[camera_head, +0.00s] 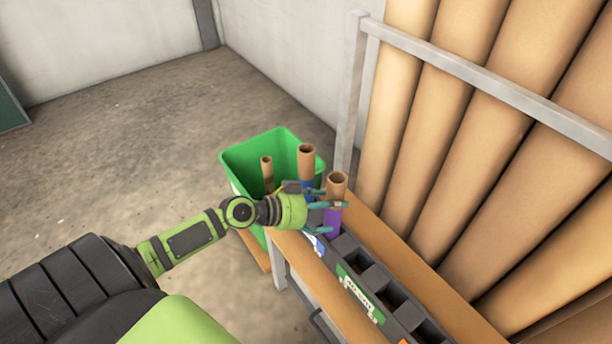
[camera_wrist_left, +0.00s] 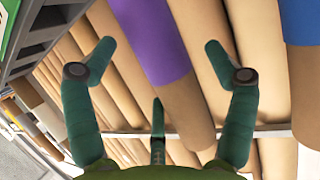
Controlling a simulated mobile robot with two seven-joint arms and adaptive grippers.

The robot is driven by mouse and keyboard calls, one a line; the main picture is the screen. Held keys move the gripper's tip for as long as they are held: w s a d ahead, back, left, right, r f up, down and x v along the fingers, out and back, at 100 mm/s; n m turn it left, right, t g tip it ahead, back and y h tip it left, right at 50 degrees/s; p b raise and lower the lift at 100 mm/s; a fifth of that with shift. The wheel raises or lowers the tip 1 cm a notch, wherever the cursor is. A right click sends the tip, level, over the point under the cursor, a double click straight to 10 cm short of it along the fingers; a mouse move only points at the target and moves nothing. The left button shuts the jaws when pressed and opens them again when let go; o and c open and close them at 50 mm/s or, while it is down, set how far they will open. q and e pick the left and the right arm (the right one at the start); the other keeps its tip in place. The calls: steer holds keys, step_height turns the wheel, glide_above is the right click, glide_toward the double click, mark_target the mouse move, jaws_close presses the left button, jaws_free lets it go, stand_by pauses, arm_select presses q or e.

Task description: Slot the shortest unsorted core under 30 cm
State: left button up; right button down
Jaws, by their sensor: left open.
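A brown cardboard core with a purple band (camera_head: 334,205) stands upright at the far end of a dark slotted rack (camera_head: 352,258). My left gripper (camera_head: 322,212) is open beside it, its teal fingers spread about the core. In the left wrist view the purple-banded core (camera_wrist_left: 150,35) passes between the open fingertips (camera_wrist_left: 162,58); contact cannot be told. A core with a blue band (camera_head: 306,165) stands behind the gripper, its lower part hidden. A thinner brown core (camera_head: 267,174) stands at the green bin (camera_head: 238,160). My right gripper is not in view.
The rack has several empty square slots and a green label (camera_head: 360,293), on a wooden shelf (camera_head: 400,268). Large brown rolls (camera_head: 470,130) lean behind a grey metal rail (camera_head: 480,78) at right. The concrete floor (camera_head: 130,140) at left is clear.

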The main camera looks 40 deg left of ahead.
arm_select(q)
steer(key=v, duration=1)
steer(key=shift+s, duration=0.15)
